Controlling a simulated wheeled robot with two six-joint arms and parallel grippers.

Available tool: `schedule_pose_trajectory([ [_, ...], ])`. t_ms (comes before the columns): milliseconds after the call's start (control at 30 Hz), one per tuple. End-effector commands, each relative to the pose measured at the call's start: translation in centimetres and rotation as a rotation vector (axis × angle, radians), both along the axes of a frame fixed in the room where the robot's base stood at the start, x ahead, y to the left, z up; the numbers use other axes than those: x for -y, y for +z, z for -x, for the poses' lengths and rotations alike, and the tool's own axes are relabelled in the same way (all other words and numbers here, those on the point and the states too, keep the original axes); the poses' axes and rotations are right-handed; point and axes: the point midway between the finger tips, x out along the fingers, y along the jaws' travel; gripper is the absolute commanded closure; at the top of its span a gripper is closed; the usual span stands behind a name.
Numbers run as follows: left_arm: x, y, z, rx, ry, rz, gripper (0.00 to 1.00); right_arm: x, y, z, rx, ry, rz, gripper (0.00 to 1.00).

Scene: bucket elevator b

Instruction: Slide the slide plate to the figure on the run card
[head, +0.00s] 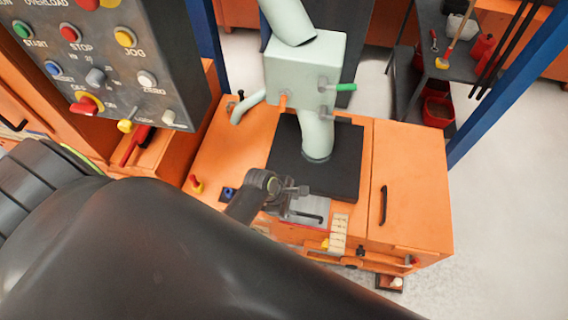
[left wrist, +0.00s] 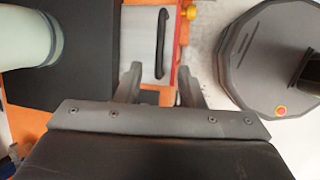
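The slide plate is a pale metal plate (head: 297,225) with a black bar handle (head: 312,217), low at the front of the orange machine's top. In the left wrist view the plate (left wrist: 139,45) and its upright black handle (left wrist: 161,43) show clearly. My left gripper (head: 296,194) is over the plate, by the handle. In the left wrist view its fingers (left wrist: 160,76) are spread, with the handle's lower end in line with the gap and nothing visibly held. I cannot tell the height between fingers and handle. My right gripper is not in view. No readable run card shows.
A cream marked strip (head: 339,233) and a yellow knob (head: 325,244) are beside the plate. A pale green spout (head: 317,140) stands on a black pad (head: 343,165) behind it. A control panel (head: 110,60) is at upper left. An orange cabinet lid (head: 412,190) lies to the right.

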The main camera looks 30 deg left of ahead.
Motion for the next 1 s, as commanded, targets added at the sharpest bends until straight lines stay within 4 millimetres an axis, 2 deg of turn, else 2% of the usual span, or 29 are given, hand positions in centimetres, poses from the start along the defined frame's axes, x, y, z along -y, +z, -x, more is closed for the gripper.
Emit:
schedule_pose_trajectory([
  [200, -1.1, 3.0, 0.9, 0.002, 0.001, -0.001, 0.65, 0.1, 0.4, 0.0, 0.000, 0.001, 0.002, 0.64],
  [400, -1.6, 4.5, 1.4, 0.001, 0.000, 0.000, 0.65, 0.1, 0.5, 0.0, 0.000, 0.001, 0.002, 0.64],
  [1000, -1.7, 4.8, 1.5, 0.000, 0.001, 0.000, 0.65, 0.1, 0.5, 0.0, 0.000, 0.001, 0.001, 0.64],
])
